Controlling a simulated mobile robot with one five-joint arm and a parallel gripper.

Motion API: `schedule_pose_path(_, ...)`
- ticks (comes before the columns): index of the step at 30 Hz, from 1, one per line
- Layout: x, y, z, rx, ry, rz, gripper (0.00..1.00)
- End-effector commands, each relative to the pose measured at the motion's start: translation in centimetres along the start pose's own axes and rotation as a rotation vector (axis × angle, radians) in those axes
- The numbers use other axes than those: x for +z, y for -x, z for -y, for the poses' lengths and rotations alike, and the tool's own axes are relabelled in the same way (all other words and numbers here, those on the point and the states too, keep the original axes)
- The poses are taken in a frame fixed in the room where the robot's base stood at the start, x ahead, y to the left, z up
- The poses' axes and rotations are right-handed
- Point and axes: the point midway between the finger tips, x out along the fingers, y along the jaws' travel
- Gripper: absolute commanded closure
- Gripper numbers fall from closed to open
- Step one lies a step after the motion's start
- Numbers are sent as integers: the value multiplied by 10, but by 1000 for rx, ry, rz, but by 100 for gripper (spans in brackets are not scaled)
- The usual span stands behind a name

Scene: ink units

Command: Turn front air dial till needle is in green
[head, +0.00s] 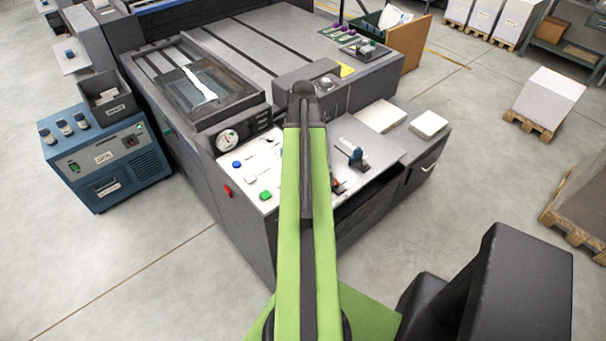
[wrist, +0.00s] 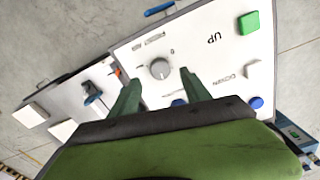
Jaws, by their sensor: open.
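The front air dial (wrist: 160,69) is a round grey knob on a white panel (wrist: 215,60), with upside-down lettering beside it in the wrist view. My gripper (wrist: 160,77) is open, its two dark green fingers on either side of the knob's near side. I cannot tell whether they touch it. In the head view my green arm hides the dial and the gripper. A round white gauge (head: 227,140) stands at the panel's back left corner; its needle and coloured zones are too small to read surely.
A green button (wrist: 248,22) and a blue button (wrist: 256,102) sit on the same panel. A red switch (head: 227,191) is on the machine's front side. A small blue and grey device (head: 352,153) and white paper stacks (head: 430,123) lie to the right of my arm.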

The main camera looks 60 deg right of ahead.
Motion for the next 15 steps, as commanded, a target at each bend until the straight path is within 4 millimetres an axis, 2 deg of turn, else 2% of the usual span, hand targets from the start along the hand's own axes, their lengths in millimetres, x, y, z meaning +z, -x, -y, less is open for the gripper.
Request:
schedule_pose_path(1,0,-22,0,0,0,0,45)
schedule_pose_path(6,0,-47,0,0,1,0,45)
schedule_pose_path(15,0,-49,1,0,2,0,45)
